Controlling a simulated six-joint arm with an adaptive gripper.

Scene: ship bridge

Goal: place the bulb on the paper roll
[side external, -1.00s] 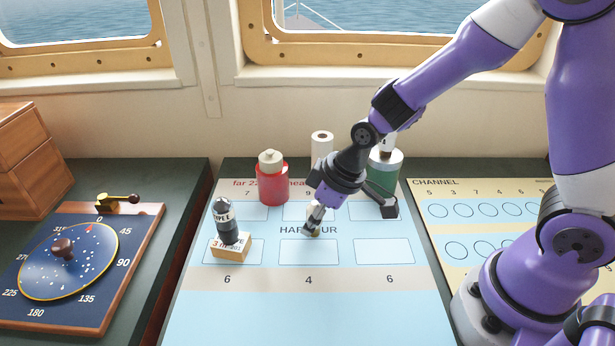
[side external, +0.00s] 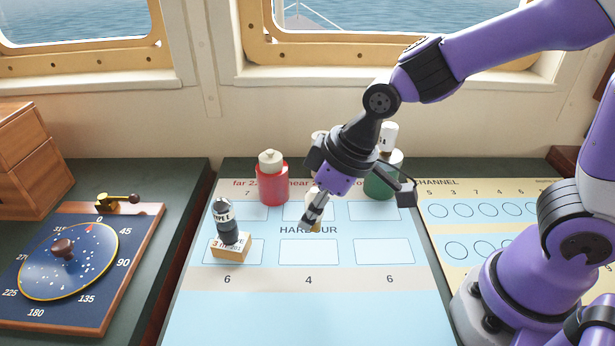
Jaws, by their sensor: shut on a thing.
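My gripper (side external: 312,218) is low over the middle of the blue chart, near the "HARBOUR" lettering, tilted and shut on a small pale object (side external: 317,228). This seems to be the bulb, but the fingers cover much of it. Whether it touches the chart I cannot tell. The white paper roll (side external: 317,135) stands upright behind my gripper at the back of the chart. Only a bit of its top shows; my gripper hides the rest.
A red container (side external: 272,185) with a cream top stands back left, and a green container (side external: 380,184) back right. A dark labelled cylinder (side external: 228,222) stands on a small box (side external: 231,248) at left. The front of the chart (side external: 310,320) is clear.

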